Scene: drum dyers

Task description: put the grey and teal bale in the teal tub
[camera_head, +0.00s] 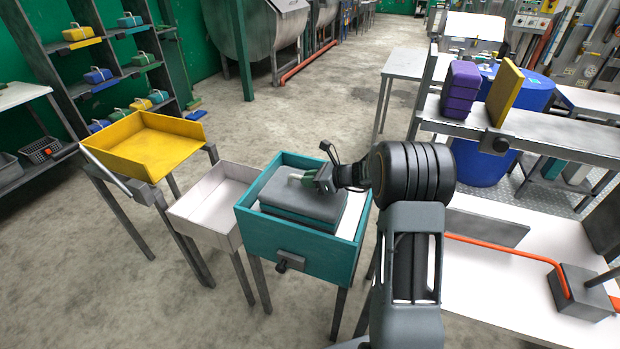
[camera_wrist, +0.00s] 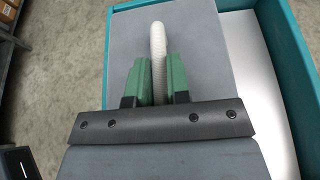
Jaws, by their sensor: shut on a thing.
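The grey and teal bale (camera_head: 318,206) is a grey block with a thin teal band and a pale handle on top. It is inside the walls of the teal tub (camera_head: 290,248), towards its left and back; whether it rests on the floor of the tub is hard to tell. My gripper (camera_head: 307,180) is above the bale, shut on its handle. In the wrist view the green fingers (camera_wrist: 158,82) pinch the pale handle, with the grey bale (camera_wrist: 200,50) below. The tub's teal wall (camera_wrist: 283,45) and white floor show at the right.
A white tub (camera_head: 205,225) and a yellow tub (camera_head: 150,165) stand to the left. A shelf (camera_head: 115,75) with several small coloured bales is behind them. A bench (camera_head: 540,140) with a purple bale (camera_head: 460,90) and a yellow board (camera_head: 503,95) is at the right.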

